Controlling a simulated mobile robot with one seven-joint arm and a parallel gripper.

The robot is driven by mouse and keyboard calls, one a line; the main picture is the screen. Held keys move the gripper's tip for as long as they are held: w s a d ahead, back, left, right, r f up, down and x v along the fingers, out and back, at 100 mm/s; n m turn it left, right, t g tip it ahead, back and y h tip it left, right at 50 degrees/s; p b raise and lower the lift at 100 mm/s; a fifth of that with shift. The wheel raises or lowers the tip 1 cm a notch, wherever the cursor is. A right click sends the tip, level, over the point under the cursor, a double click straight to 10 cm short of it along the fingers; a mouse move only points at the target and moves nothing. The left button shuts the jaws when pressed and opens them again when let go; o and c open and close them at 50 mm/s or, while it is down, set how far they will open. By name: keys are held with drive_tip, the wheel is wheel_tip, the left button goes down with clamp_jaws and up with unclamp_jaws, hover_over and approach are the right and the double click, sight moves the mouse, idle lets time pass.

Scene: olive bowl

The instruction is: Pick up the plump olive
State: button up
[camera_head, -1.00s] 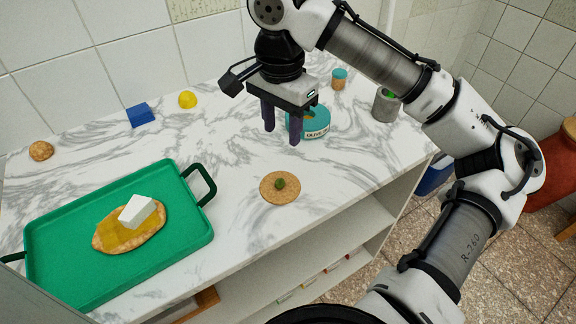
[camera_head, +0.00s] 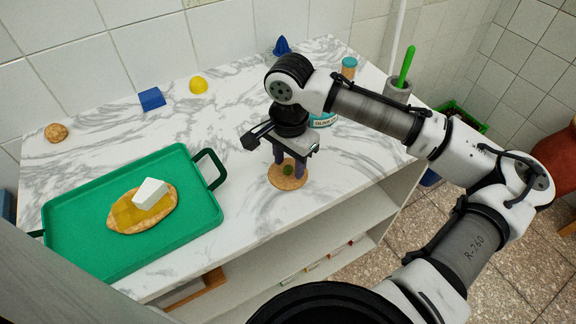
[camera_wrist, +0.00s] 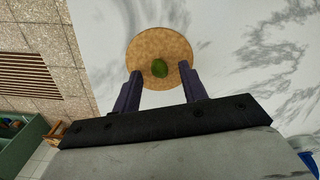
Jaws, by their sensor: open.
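The plump olive (camera_head: 287,170) is small and green and rests on a round cork coaster (camera_head: 283,184) on the marble counter. In the wrist view the olive (camera_wrist: 160,68) lies on the cork coaster (camera_wrist: 146,45), in line with the gap between my fingers and a little beyond their tips. My gripper (camera_head: 288,170) points down over the coaster with its fingers apart and nothing between them. It also shows in the wrist view (camera_wrist: 160,75). The teal olive bowl (camera_head: 323,120) stands behind my gripper and is mostly hidden by it and my arm.
A green tray (camera_head: 75,260) with bread (camera_head: 125,217) and a white block (camera_head: 150,193) is at left. A blue block (camera_head: 151,99), a yellow dome (camera_head: 198,85), a brown ball (camera_head: 56,133) and a teal-lidded jar (camera_head: 348,68) stand farther back. Marble between tray and coaster is clear.

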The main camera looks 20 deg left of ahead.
drive_tip(key=shift+f, duration=0.3)
clamp_jaws()
idle(0.3)
